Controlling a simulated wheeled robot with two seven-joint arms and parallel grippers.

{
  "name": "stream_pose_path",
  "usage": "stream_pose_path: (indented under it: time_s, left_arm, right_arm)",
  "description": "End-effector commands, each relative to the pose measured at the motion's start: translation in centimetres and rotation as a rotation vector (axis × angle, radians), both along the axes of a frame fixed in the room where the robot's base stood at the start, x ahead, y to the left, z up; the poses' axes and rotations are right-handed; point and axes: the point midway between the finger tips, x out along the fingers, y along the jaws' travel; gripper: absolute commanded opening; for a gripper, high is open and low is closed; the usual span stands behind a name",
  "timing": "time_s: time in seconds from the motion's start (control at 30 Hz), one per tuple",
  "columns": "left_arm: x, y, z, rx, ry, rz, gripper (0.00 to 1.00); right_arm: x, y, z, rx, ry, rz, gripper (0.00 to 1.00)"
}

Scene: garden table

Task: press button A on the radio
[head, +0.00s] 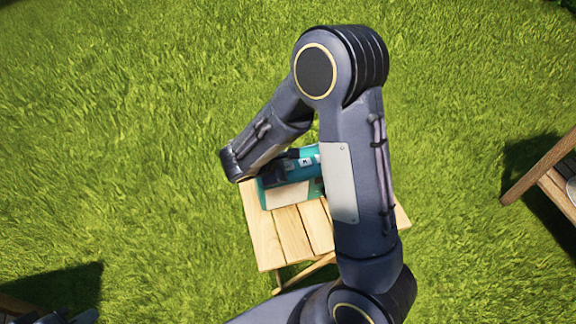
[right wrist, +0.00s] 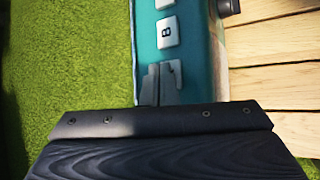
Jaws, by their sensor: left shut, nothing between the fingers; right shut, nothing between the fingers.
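The radio (head: 287,195) is teal and lies on the small slatted table, partly hidden behind my right arm. In the right wrist view its teal face (right wrist: 200,60) carries a row of white buttons. The button marked B (right wrist: 168,32) is readable, and another white button (right wrist: 165,4) is cut by the top edge. A further button (right wrist: 175,67), its letter hidden, is partly behind my right gripper (right wrist: 158,75). That gripper is shut and empty, its tips right at this button; I cannot tell whether they touch.
The wooden table (head: 290,235) has bare slats in front of the radio. Another wooden piece of furniture (head: 545,170) stands at the right edge with a pale item on it. Open grass surrounds the table.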

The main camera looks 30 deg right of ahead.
Motion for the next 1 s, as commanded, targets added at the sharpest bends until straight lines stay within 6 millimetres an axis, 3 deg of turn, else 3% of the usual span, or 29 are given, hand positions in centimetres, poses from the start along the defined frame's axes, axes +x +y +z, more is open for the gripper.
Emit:
stream_pose_path:
  time_s: [0.5, 1.0]
  left_arm:
    - [0.0, 0.0, -0.2, 0.000, 0.000, 0.000, 0.00]
    - [0.0, 0.0, 0.6, 0.000, 0.000, 0.000, 0.00]
  right_arm:
    - [0.0, 0.0, -0.2, 0.000, 0.000, 0.000, 0.00]
    - [0.0, 0.0, 1.4, 0.000, 0.001, -0.001, 0.00]
